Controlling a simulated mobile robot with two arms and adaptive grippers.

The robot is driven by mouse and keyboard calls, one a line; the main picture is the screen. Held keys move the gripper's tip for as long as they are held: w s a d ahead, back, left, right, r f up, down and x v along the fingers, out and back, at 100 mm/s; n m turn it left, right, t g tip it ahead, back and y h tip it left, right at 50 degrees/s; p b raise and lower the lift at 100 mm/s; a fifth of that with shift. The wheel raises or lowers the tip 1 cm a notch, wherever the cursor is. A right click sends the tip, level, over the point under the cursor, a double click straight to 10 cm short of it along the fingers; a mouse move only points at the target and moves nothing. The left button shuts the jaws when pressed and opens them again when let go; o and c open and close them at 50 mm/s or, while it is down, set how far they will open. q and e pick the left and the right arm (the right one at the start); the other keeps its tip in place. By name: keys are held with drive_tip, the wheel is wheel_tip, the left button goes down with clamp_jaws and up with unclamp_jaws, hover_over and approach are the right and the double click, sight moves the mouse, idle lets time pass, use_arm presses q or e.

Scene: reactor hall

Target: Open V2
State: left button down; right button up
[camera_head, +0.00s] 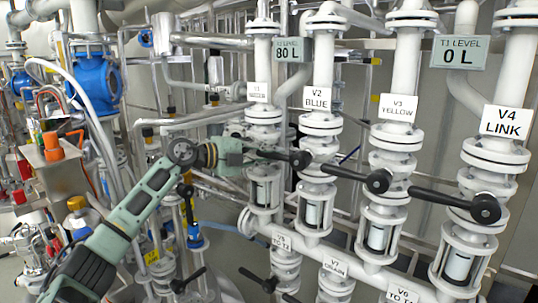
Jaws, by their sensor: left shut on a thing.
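Valve V2 (322,125) is on a white vertical pipe, under a label reading "V2 BLUE" (317,98). Its black lever (278,156) reaches left from a round black hub, roughly level across the picture. My left gripper (249,153) comes in from the left and is shut on the free end of this lever, in front of the V1 pipe. The fingertips are small and partly hidden, and the lever of V1 cannot be made out behind the gripper. My right gripper is not in view.
Valves V3 (397,140) and V4 (495,155) stand to the right, their black levers also pointing left. Lower valves, including V7 (336,285), sit below on a slanted white pipe. Displays read 80 L (293,50) and 0 L (460,53). Pipes crowd the left.

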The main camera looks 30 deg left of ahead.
use_arm(q)
drive_tip(key=d+f+n+t+h, duration=0.1)
drive_tip(key=d+f+n+t, duration=0.2)
drive_tip(key=f+n, duration=0.5)
drive_tip(key=shift+s+d+h, duration=0.15)
drive_tip(key=shift+d+h, duration=0.15)
drive_tip(key=shift+d, duration=0.15)
idle(0.4)
drive_tip(key=c, duration=1.8)
unclamp_jaws()
drive_tip(key=shift+s, duration=0.1)
drive_tip(key=shift+o, duration=0.8)
drive_tip(key=shift+r, duration=0.15)
drive_tip(key=shift+a+r, duration=0.1)
drive_tip(key=shift+a, duration=0.1)
